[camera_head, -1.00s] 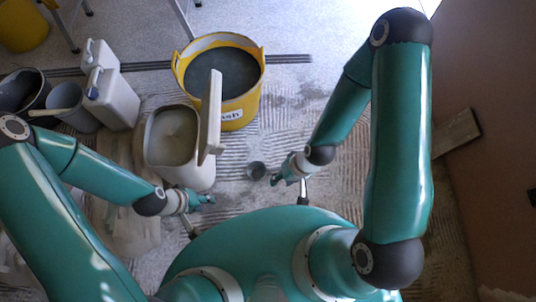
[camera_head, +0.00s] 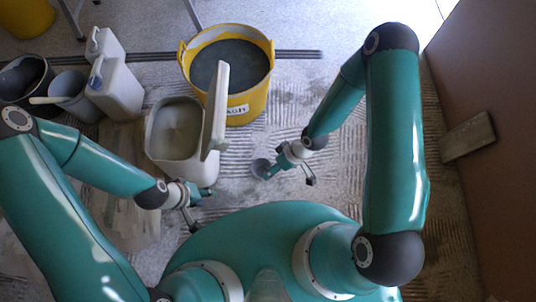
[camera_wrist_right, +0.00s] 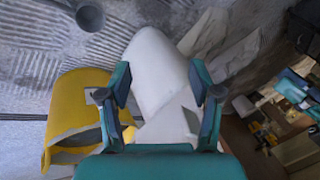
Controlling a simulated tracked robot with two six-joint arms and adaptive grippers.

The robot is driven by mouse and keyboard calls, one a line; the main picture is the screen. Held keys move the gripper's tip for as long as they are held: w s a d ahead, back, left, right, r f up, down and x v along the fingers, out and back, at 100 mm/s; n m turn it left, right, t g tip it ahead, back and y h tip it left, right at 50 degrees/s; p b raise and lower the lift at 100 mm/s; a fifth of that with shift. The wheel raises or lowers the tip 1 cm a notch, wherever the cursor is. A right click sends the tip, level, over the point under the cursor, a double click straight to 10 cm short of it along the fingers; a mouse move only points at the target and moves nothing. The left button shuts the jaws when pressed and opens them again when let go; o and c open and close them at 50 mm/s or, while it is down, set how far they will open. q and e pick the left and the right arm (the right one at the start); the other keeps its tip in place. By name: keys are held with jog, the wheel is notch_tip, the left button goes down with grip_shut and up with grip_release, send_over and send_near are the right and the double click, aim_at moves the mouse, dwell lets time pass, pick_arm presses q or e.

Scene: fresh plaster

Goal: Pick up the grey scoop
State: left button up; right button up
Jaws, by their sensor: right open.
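The grey scoop (camera_head: 260,168) lies on the floor right of the white bin in the head view. Its round cup also shows at the top left of the right wrist view (camera_wrist_right: 90,18); its handle is cut off there by the picture's edge. My right gripper (camera_head: 274,171) is close beside the scoop in the head view. In the right wrist view its jaws (camera_wrist_right: 162,92) are apart with nothing held between them, and the scoop is outside them.
White jugs (camera_head: 118,92) and grey buckets stand left. A loose block (camera_head: 468,137) lies by the right wall. Floor around the scoop is clear.

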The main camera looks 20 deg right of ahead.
jog(key=w+d+f+n+h+b, duration=0.1)
jog(key=w+f+n+b, duration=0.3)
jog(key=f, duration=1.2)
jog(key=w+d+f+n+t+h+b, duration=0.1)
jog(key=w+f+n+b, duration=0.4)
jog(key=f+n+b, duration=0.6)
jog(key=w+d+f+n+h+b, duration=0.1)
jog(key=w+f+n+b, duration=0.4)
jog(key=f+b, duration=0.9)
jog(key=shift+w+d+f+n, duration=0.15)
jog(key=shift+f+n, duration=0.3)
jog(key=shift+f, duration=0.95)
jog(key=shift+s+d+f+n, duration=0.1)
jog(key=shift+d+f+n, duration=0.3)
jog(key=shift+f, duration=1.05)
jog(key=shift+w+d+f+n, duration=0.1)
jog(key=shift+f+n, duration=0.45)
jog(key=shift+f, duration=0.85)
grip_shut()
